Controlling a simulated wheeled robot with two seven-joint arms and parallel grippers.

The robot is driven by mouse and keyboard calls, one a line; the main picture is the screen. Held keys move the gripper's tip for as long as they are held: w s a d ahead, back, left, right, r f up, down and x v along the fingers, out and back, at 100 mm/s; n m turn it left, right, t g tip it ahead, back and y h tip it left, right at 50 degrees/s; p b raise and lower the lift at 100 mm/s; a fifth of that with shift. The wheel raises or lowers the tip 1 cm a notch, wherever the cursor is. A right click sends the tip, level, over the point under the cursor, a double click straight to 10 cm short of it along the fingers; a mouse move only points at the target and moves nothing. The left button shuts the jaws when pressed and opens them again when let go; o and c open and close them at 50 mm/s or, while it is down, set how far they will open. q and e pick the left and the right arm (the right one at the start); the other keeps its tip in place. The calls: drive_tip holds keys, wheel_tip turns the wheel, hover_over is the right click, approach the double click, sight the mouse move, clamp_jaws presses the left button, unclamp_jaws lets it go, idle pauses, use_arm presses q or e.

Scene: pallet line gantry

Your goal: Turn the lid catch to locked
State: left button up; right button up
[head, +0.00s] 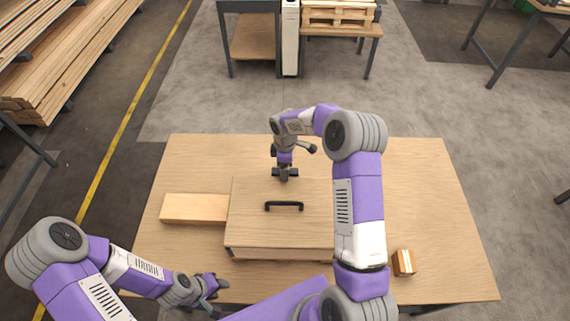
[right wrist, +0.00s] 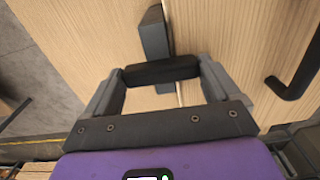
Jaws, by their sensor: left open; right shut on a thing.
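The wooden box (head: 250,245) stands on the table, its lid (head: 250,195) lying flat with a black bar handle (head: 284,206). The handle also shows at the right of the right wrist view (right wrist: 293,80). My right gripper (head: 285,172) points down at the lid's far edge. In the right wrist view its fingers (right wrist: 161,78) are shut on the black lid catch (right wrist: 160,71), which lies crosswise between them over a dark grey plate (right wrist: 154,35). The fingers hide the catch in the head view. My left gripper (head: 213,290) is open and empty near the table's front edge.
A pale wooden block (head: 194,208) lies left of the box. A small brown block with a light stripe (head: 404,262) sits at the right. The tabletop (head: 425,200) is clear at the far right. My right arm hides part of the box.

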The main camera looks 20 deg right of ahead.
idle(0.6)
drive_tip(key=o, duration=0.8)
drive_tip(key=shift+r, duration=0.1)
wheel_tip(320, 180, up, 8)
drive_tip(key=shift+f+p, duration=0.25)
drive_tip(key=shift+p, duration=0.05)
